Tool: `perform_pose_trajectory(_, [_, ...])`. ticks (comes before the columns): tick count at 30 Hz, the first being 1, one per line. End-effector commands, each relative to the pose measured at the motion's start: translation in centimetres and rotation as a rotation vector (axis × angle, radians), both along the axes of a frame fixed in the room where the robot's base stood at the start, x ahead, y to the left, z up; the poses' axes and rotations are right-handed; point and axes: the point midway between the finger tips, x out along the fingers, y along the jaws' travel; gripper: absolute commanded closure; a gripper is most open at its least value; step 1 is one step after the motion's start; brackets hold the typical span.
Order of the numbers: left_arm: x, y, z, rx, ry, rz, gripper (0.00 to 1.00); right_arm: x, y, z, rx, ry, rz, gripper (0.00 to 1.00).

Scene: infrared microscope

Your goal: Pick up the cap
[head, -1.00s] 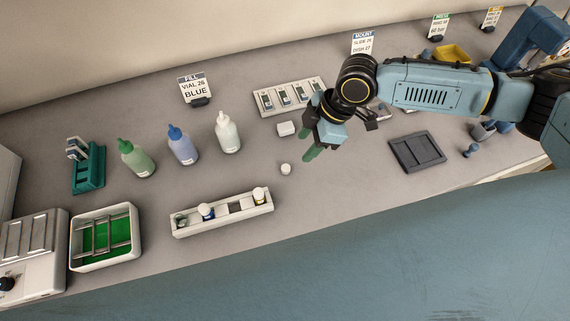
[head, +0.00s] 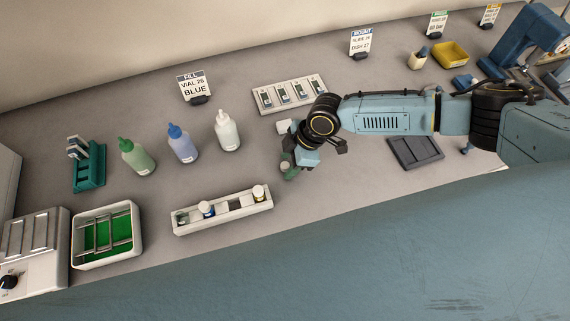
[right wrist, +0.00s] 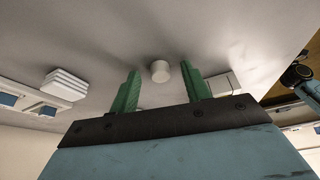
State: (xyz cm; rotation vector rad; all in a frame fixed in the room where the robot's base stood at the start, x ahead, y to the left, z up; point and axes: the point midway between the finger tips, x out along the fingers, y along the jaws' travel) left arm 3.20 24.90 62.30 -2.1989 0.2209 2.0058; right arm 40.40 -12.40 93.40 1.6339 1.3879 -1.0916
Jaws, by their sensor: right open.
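The cap (right wrist: 160,71) is a small white cylinder on the grey bench. In the right wrist view it shows between the two green fingers of my right gripper, with a gap on each side. My right gripper (head: 289,170) is open, low over the bench in the head view, and its fingers largely hide the cap there. I cannot tell whether the fingertips reach down around the cap. My left gripper is not in view.
A white vial rack (head: 222,216) stands in front and to the left of the gripper. A small white block (head: 284,126) and a slide tray (head: 262,109) lie behind it. Dropper bottles (head: 183,147) stand left. A dark tray (head: 417,164) lies right. Bench between rack and gripper is clear.

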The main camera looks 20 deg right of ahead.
Motion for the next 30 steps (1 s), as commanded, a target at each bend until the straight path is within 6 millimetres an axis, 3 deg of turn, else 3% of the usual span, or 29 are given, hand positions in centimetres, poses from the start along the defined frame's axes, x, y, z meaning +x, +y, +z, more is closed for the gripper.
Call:
perform_pose_trajectory(2, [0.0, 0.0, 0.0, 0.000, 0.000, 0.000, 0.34, 0.0, 0.0, 0.0, 0.000, 0.000, 0.000, 0.53])
perform_pose_trajectory(13, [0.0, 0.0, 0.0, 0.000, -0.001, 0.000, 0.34, 0.0, 0.0, 0.0, -0.001, 0.000, 0.000, 1.00])
perform_pose_trajectory(25, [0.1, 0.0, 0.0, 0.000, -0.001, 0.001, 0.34, 0.0, -0.1, 0.3, 0.000, 0.000, 0.000, 1.00])
perform_pose_trajectory(30, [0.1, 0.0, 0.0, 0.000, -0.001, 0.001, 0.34, 0.1, -0.1, 2.7, 0.000, -0.004, 0.001, 1.00])
